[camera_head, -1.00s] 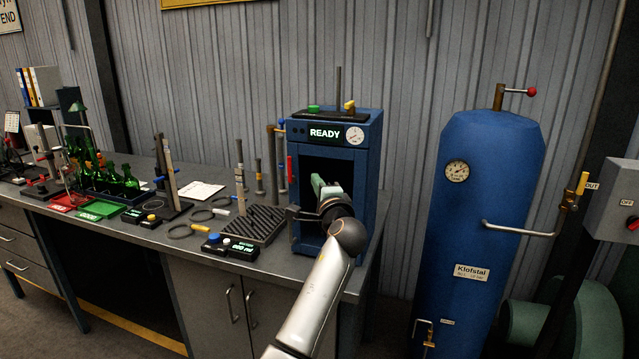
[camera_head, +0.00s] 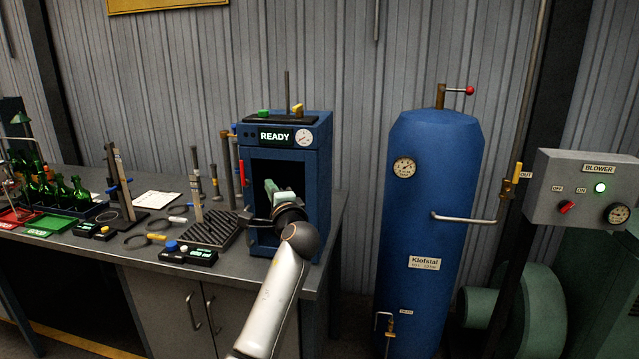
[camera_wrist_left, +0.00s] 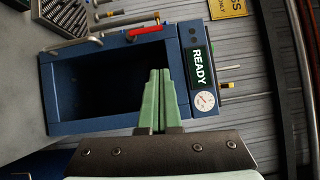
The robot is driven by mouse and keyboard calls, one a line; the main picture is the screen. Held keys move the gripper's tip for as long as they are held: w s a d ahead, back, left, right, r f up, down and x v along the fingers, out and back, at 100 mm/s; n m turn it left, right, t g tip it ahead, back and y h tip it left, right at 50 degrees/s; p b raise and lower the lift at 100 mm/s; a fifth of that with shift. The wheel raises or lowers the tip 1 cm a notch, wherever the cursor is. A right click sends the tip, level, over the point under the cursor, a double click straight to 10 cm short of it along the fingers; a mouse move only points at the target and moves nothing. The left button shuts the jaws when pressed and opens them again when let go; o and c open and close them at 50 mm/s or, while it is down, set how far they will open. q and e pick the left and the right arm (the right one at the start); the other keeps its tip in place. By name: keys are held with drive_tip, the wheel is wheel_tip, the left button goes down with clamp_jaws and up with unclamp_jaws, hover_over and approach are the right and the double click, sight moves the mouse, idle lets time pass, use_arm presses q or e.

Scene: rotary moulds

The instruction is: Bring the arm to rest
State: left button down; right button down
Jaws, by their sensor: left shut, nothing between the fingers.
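My left gripper (camera_head: 277,188) is at the open front of a blue cabinet (camera_head: 325,170) whose display reads READY. Its green fingers are together with nothing between them. In the left wrist view the shut fingers (camera_wrist_left: 156,100) stand in front of the cabinet's dark opening (camera_wrist_left: 105,80), at its edge near the READY panel (camera_wrist_left: 199,68). I cannot tell from the head view how deep the fingertips are relative to the opening. My right gripper is in neither view.
A ribbed dark block (camera_head: 212,232), a small display box (camera_head: 188,253) and rings stand left of the cabinet. Green bottles (camera_head: 60,190) are farther left. A blue tank (camera_head: 430,240) stands right, with a blower control box (camera_head: 590,190) beyond it. The floor between bench and tank is narrow.

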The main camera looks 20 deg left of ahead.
use_arm(q)
drive_tip(key=s+d+f+h, duration=0.3)
drive_tip(key=s+d+f, duration=0.1)
drive_tip(key=f, duration=0.7)
drive_tip(key=s+d+f+h, duration=0.3)
drive_tip(key=s+d+f, duration=0.1)
drive_tip(key=f, duration=0.6)
drive_tip(key=s+d+f+h, duration=0.4)
drive_tip(key=f, duration=0.7)
drive_tip(key=s+d+f+n+g+h, duration=0.1)
drive_tip(key=s+d+f, duration=0.3)
drive_tip(key=s, duration=0.4)
drive_tip(key=s+d+f+n+g+h, duration=0.1)
drive_tip(key=s+d+f+n+h, duration=0.2)
drive_tip(key=s, duration=0.6)
drive_tip(key=s+d+f+n+g+h, duration=0.1)
drive_tip(key=s+d+f+n, duration=0.2)
drive_tip(key=s+d+f, duration=0.2)
drive_tip(key=s, duration=0.3)
drive_tip(key=shift+s+g+h, duration=0.25)
drive_tip(key=shift+g+h, duration=0.15)
